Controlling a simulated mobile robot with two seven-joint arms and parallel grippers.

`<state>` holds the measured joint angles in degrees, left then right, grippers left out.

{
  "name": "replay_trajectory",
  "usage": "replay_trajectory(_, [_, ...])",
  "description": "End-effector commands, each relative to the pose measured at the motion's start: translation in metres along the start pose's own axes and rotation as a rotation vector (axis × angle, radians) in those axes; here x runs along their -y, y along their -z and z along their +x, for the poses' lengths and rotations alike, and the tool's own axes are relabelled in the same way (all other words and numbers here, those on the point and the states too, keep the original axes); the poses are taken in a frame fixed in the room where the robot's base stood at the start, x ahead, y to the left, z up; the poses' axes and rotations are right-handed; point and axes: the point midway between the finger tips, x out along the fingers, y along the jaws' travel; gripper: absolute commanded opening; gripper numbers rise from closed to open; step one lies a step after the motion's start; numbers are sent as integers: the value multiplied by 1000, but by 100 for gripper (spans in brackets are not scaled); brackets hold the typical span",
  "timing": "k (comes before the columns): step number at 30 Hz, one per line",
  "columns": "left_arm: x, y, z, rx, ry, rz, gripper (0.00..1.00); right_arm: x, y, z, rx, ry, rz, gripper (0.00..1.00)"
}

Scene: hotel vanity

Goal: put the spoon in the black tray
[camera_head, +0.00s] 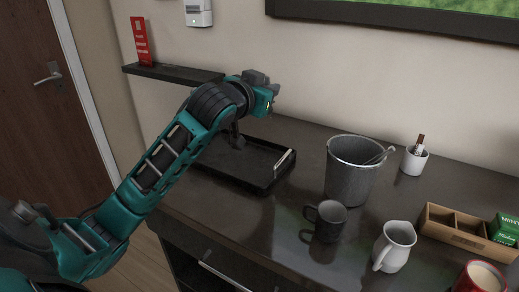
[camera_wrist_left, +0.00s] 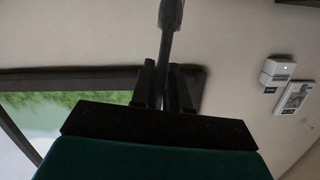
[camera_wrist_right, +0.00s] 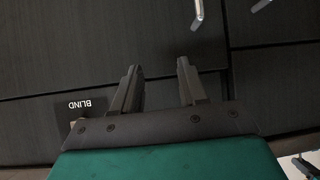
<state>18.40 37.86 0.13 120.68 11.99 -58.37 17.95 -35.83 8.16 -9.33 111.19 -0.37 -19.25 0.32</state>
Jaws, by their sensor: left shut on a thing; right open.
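The black tray (camera_head: 270,180) sits on the dark counter at the left in the head view. My left gripper (camera_head: 263,94) is above the tray's back part, turned towards the wall. In the left wrist view, its fingers (camera_wrist_left: 165,78) are shut on the spoon (camera_wrist_left: 168,35), which extends past the fingertips. In the head view I cannot tell the spoon apart from a dark shape below the wrist, over the tray. My arm hides part of the tray. My right gripper (camera_wrist_right: 157,72) is open and empty, facing dark drawer fronts; it is outside the head view.
Right of the tray stand a metal bucket (camera_head: 351,180), dark mug (camera_head: 326,222), white pitcher (camera_head: 394,247), white cup (camera_head: 413,160) and wooden box (camera_head: 451,224). A wall shelf (camera_head: 170,73) with a red sign (camera_head: 140,40) is at the left. The counter is clear between tray and bucket.

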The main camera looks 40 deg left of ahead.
Motion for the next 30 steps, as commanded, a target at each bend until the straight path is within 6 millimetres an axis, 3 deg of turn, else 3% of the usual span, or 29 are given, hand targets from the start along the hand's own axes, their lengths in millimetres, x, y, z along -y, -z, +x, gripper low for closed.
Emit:
replay_trajectory(1, [-4,-19,3,6,-1,-2,0,0,-5,3,0,0,0,43])
replay_trajectory(3, [-7,-37,6,5,-1,-3,0,0,-8,6,0,0,0,43])
replay_trajectory(9, [-14,-80,13,3,0,-2,0,0,-15,10,0,0,0,43])
replay_trajectory(17, [-18,-99,16,0,1,-1,0,0,-18,12,1,0,0,43])
replay_trajectory(24, [-24,-133,22,2,0,-2,0,1,-24,17,6,1,1,43])
replay_trajectory(30, [-25,-135,22,-1,0,-1,0,3,-22,16,7,7,2,43])
